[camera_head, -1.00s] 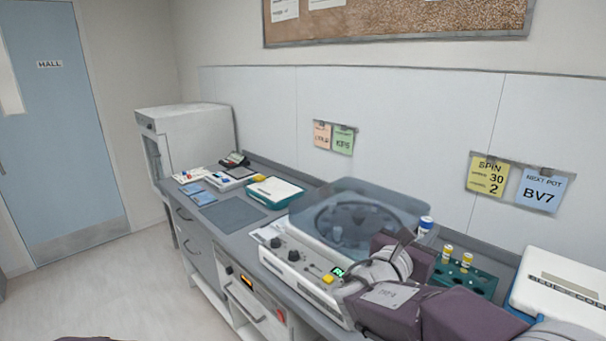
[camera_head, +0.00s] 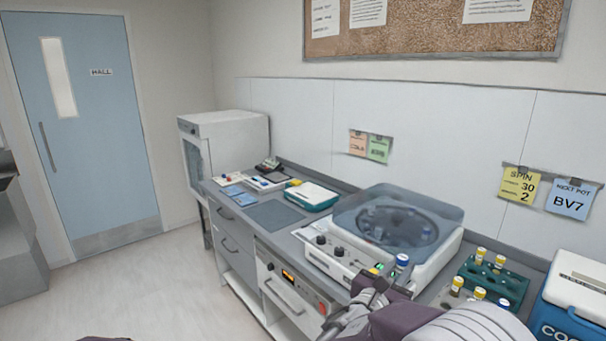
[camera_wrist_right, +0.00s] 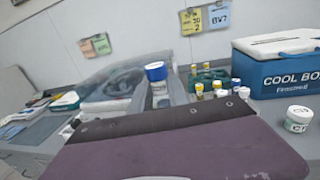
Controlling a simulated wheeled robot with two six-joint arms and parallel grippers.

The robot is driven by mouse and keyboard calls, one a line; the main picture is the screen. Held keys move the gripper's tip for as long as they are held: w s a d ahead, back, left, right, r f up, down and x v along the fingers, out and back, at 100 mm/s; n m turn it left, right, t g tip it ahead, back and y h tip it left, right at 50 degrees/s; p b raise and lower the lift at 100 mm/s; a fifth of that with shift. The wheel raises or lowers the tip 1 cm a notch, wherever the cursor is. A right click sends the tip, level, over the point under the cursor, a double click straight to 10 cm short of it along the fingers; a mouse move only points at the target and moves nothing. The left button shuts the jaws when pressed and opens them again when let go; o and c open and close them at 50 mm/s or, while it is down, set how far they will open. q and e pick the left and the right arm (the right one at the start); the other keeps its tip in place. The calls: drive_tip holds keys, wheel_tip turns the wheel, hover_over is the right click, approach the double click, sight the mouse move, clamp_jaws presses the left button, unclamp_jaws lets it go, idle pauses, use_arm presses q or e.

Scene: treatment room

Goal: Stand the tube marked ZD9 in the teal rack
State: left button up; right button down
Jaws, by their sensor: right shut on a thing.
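My right gripper (camera_head: 392,274) is shut on a blue-capped tube (camera_head: 402,261), held upright in front of the centrifuge. The tube (camera_wrist_right: 157,82) also stands above the gripper in the right wrist view; its marking is not readable. The teal rack (camera_head: 513,288) is on the counter to the right of the held tube, with yellow-capped tubes (camera_head: 480,254) in it. In the right wrist view the rack (camera_wrist_right: 208,75) is partly hidden behind other tubes. My left gripper is not in view.
A centrifuge (camera_head: 448,247) with a clear lid down stands left of the rack. More yellow-capped tubes (camera_head: 457,285) stand in front of the rack. A blue cool box (camera_head: 565,322) is close on the right. A white jar (camera_wrist_right: 298,119) shows in the wrist view.

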drive_tip(key=s+a+f+n+y+p, duration=0.1)
drive_tip(key=a+f, duration=0.3)
drive_tip(key=f, duration=0.4)
drive_tip(key=s+a+f+p, duration=0.15)
drive_tip(key=a+f, duration=0.25)
drive_tip(key=f, duration=0.4)
drive_tip(key=s+d+f+m+g+h, duration=0.2)
drive_tip(key=s+d+f+m+h, duration=0.1)
drive_tip(key=s+f, duration=0.5)
drive_tip(key=s+d+p, duration=0.1)
drive_tip(key=s, duration=0.2)
drive_tip(key=shift+d+f+g+h, duration=0.15)
drive_tip(key=shift+d+g+h, duration=0.15)
drive_tip(key=shift+g, duration=0.1)
